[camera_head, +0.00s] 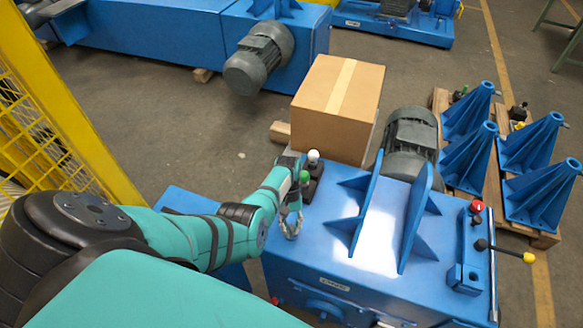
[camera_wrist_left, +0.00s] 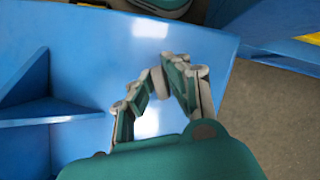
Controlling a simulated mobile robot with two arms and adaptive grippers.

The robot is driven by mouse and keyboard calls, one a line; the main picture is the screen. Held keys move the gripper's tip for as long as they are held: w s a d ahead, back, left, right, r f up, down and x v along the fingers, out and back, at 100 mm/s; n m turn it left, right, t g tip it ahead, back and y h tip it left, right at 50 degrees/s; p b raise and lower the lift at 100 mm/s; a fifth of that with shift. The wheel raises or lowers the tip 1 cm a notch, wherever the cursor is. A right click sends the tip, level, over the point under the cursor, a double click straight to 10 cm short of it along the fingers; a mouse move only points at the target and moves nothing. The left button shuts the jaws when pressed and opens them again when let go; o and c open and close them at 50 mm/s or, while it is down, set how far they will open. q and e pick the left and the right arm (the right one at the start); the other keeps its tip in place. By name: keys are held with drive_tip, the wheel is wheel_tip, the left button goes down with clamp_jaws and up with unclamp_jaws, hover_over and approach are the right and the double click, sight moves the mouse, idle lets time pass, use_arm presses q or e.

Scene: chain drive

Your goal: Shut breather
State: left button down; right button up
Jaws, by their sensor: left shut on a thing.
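My left gripper (camera_head: 291,232) reaches down to the left part of the top of the blue chain drive housing (camera_head: 331,262). In the left wrist view the fingers of this gripper (camera_wrist_left: 163,80) are closed around a small grey rounded piece (camera_wrist_left: 159,84), which looks like the breather. The fingers cover much of it, and I cannot tell how far it is turned. In the head view the gripper hides it. My right gripper is in neither view.
Levers with a white knob (camera_head: 313,156) and a green knob (camera_head: 304,176) stand close behind the gripper. Upright blue ribs (camera_head: 363,215) rise to its right. Red-knobbed (camera_head: 476,206) and yellow-knobbed (camera_head: 529,257) levers are at the right. A cardboard box (camera_head: 336,100) stands behind.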

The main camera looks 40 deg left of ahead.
use_arm(q)
drive_tip(key=m+y, duration=0.1)
drive_tip(key=m, duration=0.1)
drive_tip(key=shift+m+g, duration=0.4)
drive_tip(key=m+y, duration=0.1)
drive_tip(key=m, duration=0.2)
drive_tip(key=shift+r+m, duration=0.1)
drive_tip(key=shift+m, duration=0.2)
drive_tip(key=m+y+p, duration=0.1)
drive_tip(key=m+y, duration=0.1)
drive_tip(key=m, duration=0.3)
drive_tip(key=shift+w+r+m+p, duration=0.1)
drive_tip(key=shift+m+p, duration=0.2)
drive_tip(key=m+y+p, duration=0.1)
drive_tip(key=m, duration=0.2)
drive_tip(key=m+t+y+p, duration=0.1)
drive_tip(key=m, duration=0.2)
drive_tip(key=shift+y+p, duration=0.3)
drive_tip(key=shift+p, duration=0.05)
drive_tip(key=m+t+p, duration=0.1)
drive_tip(key=m, duration=0.1)
drive_tip(key=m+t+p, duration=0.1)
drive_tip(key=m, duration=0.2)
drive_tip(key=shift+w+y+p, duration=0.15)
drive_tip(key=shift+y+p, duration=0.15)
drive_tip(key=shift+y, duration=0.1)
drive_tip(key=shift+a+m, duration=0.1)
drive_tip(key=shift+m, duration=0.3)
